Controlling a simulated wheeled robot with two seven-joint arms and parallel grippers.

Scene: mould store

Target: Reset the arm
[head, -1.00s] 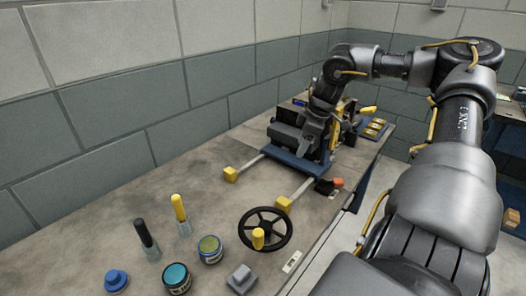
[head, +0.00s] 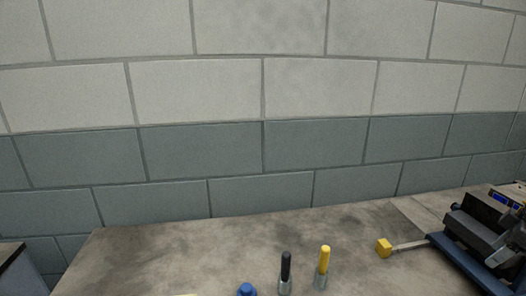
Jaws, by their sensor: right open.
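My right arm is almost wholly out of the head view. Only a sliver of my right gripper (head: 519,226) seems to show at the right edge, beside the dark machine; the jaws are open. The machine (head: 483,221), dark with a blue base, is cut off by the right edge. My left gripper is out of view. Whether the gripper touches the machine cannot be told.
The grey worktop (head: 220,250) runs along a block wall (head: 260,145). A yellow block (head: 384,248) ends a bar from the machine. The left worktop is clear.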

